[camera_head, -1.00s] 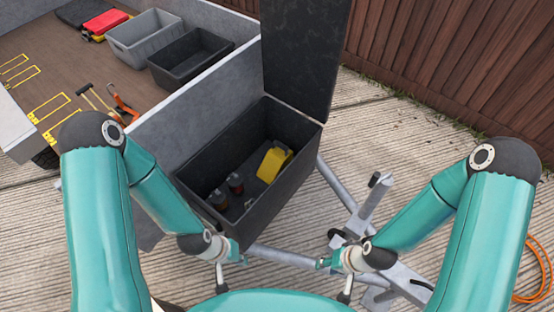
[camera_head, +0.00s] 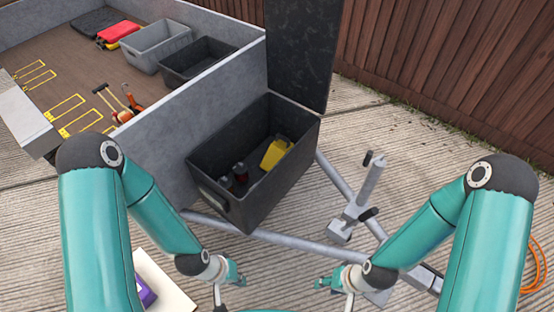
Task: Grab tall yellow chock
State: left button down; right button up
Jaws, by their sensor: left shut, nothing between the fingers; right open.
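A yellow chock (camera_head: 275,152) lies inside the open black box (camera_head: 238,208) on the trailer's drawbar, toward the box's right end. Its lower part is hidden by the box wall. Two dark cylindrical items with reddish parts (camera_head: 240,172) stand to its left in the same box. My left gripper (camera_head: 238,276) is shut and empty, in front of and below the box. My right gripper (camera_head: 322,284) is open and empty, to the right of the left one, also in front of the box and apart from the chock.
The box's lid (camera_head: 303,50) stands open at the back. The trailer bed holds a grey crate (camera_head: 160,42), a black crate (camera_head: 205,60), red and orange items and yellow frames. The drawbar and jockey-wheel post (camera_head: 365,190) lie right of the box. A purple item (camera_head: 146,292) shows lower left.

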aim_at(282, 144)
jog(key=u, duration=0.05)
jog(key=i, duration=0.25)
jog(key=u, duration=3.15)
jog(key=k, duration=1.6)
jog(key=z, duration=1.25)
jog(key=i, duration=0.55)
jog(key=u, duration=0.15)
